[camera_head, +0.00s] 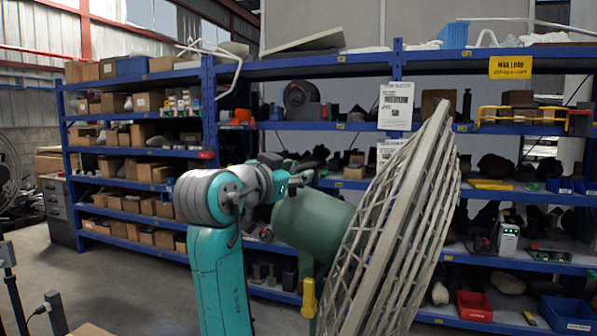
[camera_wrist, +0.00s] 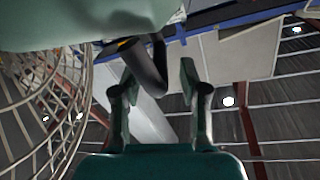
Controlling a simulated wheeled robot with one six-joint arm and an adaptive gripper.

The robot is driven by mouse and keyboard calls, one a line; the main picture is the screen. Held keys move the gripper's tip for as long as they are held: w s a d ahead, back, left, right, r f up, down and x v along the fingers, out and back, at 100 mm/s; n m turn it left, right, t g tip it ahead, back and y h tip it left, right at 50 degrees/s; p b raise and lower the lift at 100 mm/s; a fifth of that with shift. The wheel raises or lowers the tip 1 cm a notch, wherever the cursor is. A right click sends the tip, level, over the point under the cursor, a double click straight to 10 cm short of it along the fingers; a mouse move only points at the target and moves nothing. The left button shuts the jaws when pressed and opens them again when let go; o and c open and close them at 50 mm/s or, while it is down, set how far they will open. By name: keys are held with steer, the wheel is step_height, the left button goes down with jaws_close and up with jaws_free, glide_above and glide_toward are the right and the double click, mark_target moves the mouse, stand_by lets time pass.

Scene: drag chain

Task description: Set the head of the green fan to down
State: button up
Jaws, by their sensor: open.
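The green fan stands right of centre in the head view, with a green motor housing (camera_head: 315,225) behind a wide pale cage (camera_head: 395,225). The cage faces right, and its top edge leans to the right of its bottom edge. A yellow knob (camera_head: 308,298) shows on the stand below the housing. My gripper (camera_wrist: 156,72) is open, its two fingers apart in the wrist view. In that view the green housing (camera_wrist: 85,22) is beyond the fingers at the upper left, and the cage (camera_wrist: 35,100) is at the left. I cannot tell whether any finger touches the fan.
Blue shelves (camera_head: 300,70) loaded with boxes and parts stand behind the fan. Open floor (camera_head: 110,285) lies to the left.

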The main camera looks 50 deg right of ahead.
steer(key=s+a, duration=0.1)
steer(key=a, duration=0.8)
steer(key=shift+s+a, duration=0.35)
